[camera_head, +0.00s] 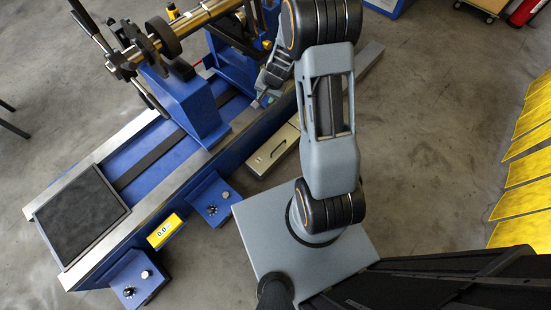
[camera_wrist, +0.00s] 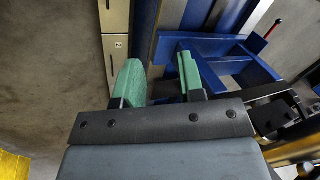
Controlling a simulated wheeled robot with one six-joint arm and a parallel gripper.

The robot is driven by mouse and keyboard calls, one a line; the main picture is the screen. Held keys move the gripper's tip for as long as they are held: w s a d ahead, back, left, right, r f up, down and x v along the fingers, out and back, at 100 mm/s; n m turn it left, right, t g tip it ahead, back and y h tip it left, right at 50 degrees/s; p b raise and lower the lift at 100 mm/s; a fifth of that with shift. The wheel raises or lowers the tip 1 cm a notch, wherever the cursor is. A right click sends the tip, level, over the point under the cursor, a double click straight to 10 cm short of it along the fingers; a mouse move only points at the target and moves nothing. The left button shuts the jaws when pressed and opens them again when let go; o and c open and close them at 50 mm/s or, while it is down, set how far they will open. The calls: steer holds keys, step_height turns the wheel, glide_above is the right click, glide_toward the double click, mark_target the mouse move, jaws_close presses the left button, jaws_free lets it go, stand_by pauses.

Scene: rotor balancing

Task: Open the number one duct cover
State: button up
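A beige metal duct (camera_head: 272,150) lies on the floor along the blue machine's near side in the head view, partly hidden by my arm. I cannot tell which cover is number one. Both covers look closed. My gripper (camera_wrist: 160,80) is open and empty, its two green-padded fingers apart. It is right of the duct in the wrist view, over the machine's rail. In the head view my gripper (camera_head: 268,92) is partly hidden by its own wrist.
The blue balancing machine (camera_head: 155,145) carries a rotor shaft (camera_head: 200,17) on stands. A blue bracket (camera_wrist: 225,60) and a red-tipped lever (camera_wrist: 273,28) stand right of my fingers. Floor left of the duct is clear in the wrist view.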

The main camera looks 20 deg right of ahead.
step_height(320, 180, down, 17)
steer(key=d+m+b, duration=0.2)
steer(key=d+b, duration=0.1)
steer(key=b, duration=0.2)
steer(key=m+g+h+b, duration=0.1)
steer(key=m+b, duration=0.2)
steer(key=b, duration=0.1)
glide_toward(276, 149)
steer(key=b+x, duration=0.4)
steer(key=x, duration=0.4)
steer(key=shift+a+f+b, duration=0.2)
steer(key=shift+b, duration=0.2)
steer(key=shift+c, duration=0.5)
jaws_close()
